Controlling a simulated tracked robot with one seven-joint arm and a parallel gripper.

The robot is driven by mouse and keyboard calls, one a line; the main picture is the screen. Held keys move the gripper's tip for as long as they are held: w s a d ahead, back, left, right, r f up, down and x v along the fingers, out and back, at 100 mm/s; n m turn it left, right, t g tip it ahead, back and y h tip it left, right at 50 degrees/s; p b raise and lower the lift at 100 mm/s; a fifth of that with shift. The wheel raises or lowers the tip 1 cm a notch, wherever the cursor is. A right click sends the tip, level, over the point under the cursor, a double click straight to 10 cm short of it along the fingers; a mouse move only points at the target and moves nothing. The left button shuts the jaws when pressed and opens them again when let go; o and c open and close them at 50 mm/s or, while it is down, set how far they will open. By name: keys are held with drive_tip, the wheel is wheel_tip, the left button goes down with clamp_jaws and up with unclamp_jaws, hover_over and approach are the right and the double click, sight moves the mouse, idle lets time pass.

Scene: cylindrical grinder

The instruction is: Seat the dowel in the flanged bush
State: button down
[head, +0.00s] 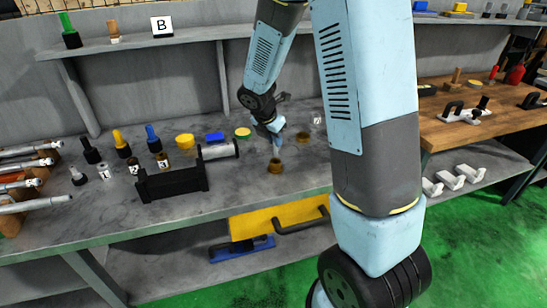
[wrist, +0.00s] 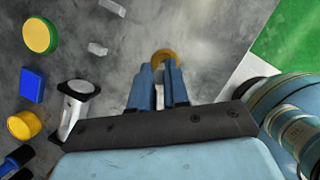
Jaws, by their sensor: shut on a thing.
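The brass-coloured flanged bush (head: 275,167) stands on the grey bench, right of a black fixture, in the head view. Its round rim also shows just past my fingertips in the wrist view (wrist: 163,56). My gripper (head: 275,142) points down just above the bush in the head view. In the wrist view my gripper (wrist: 158,82) is shut on a pale piece, taken as the dowel (wrist: 159,97), of which only a sliver shows between the blue fingers. I cannot tell whether the dowel's lower end touches or enters the bush.
A black fixture (head: 172,184) with a silver cylinder (head: 220,150) stands left of the bush. Another brass-coloured round piece (head: 302,136) lies behind right. A yellow cylinder (head: 184,141), a blue block (head: 215,137) and several small pegs are farther left. Bare bench lies right of the bush.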

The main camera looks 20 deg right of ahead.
sight(274, 152)
drive_tip(key=shift+f, duration=3.15)
drive_tip(key=shift+f, duration=0.1)
drive_tip(key=c, duration=1.1)
unclamp_jaws()
drive_tip(key=s+a+r+m, duration=0.1)
drive_tip(key=s+r+m, duration=0.25)
drive_tip(key=r, duration=0.55)
drive_tip(key=s+r+m, duration=0.2)
drive_tip(key=s+r, duration=0.2)
drive_tip(key=r, duration=0.5)
drive_tip(key=s+r+m+t+y, duration=0.1)
drive_tip(key=s+r+m, duration=0.5)
drive_tip(key=s+m, duration=0.4)
drive_tip(key=s+d+r+m+t+y, duration=0.1)
drive_tip(key=s+r+m+t+y, duration=0.1)
drive_tip(key=s+r+m, duration=0.4)
drive_tip(key=s+m, duration=0.4)
drive_tip(key=shift+s+r+y, duration=0.25)
drive_tip(key=shift+r+y, duration=0.05)
